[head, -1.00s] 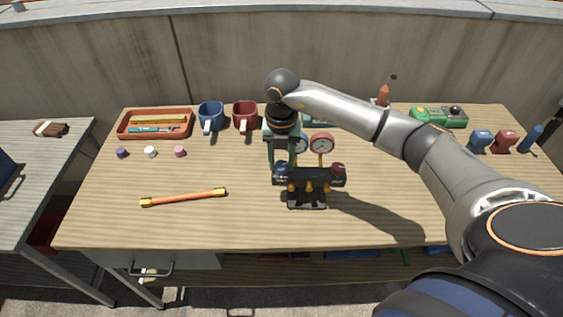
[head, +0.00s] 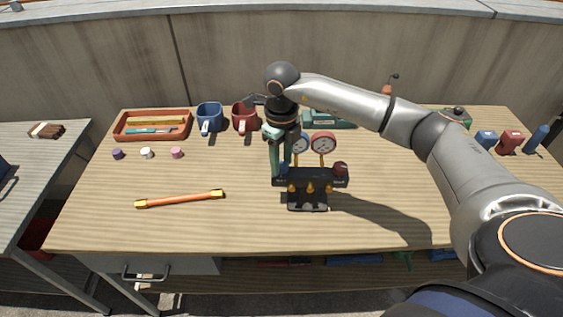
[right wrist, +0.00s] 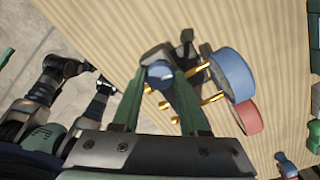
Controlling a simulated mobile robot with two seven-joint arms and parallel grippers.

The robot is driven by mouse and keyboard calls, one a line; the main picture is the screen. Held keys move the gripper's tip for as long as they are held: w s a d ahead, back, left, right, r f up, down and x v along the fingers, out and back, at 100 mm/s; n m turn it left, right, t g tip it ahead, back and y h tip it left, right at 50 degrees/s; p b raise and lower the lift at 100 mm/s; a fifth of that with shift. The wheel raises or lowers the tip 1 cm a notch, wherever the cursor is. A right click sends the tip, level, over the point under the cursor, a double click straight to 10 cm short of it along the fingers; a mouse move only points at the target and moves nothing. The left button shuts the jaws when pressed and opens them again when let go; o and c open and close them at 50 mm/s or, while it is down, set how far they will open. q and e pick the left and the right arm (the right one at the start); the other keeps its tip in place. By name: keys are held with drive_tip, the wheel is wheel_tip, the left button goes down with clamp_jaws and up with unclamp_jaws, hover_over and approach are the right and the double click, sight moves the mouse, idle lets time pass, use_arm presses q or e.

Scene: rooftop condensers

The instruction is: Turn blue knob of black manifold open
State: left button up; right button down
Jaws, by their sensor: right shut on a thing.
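The black manifold (head: 325,180) stands upright on the wooden bench, with a blue knob at its left end and a red knob (head: 340,168) at its right end. My right gripper (head: 281,166) reaches down from above and is shut on the blue knob, which its green fingers mostly hide in the head view. In the right wrist view the blue knob (right wrist: 160,75) shows between the two fingertips. A blue-rimmed gauge (right wrist: 231,74) and a red-rimmed gauge (head: 323,143) rise behind the manifold. My left gripper is not clearly seen.
An orange tray (head: 122,133) sits at back left. An orange-yellow bar (head: 180,199) lies front left. Small caps and bottles lie further aside. The bench right of the manifold is mostly clear.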

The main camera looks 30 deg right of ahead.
sight(282, 164)
drive_tip(key=shift+n+b, duration=0.35)
drive_tip(key=shift+n, duration=0.95)
drive_tip(key=shift+r+n, duration=0.1)
drive_tip(key=shift+n, duration=0.2)
drive_tip(key=shift+c, duration=2.2)
unclamp_jaws()
wheel_tip(282, 164, up, 12)
drive_tip(key=shift+r, duration=0.25)
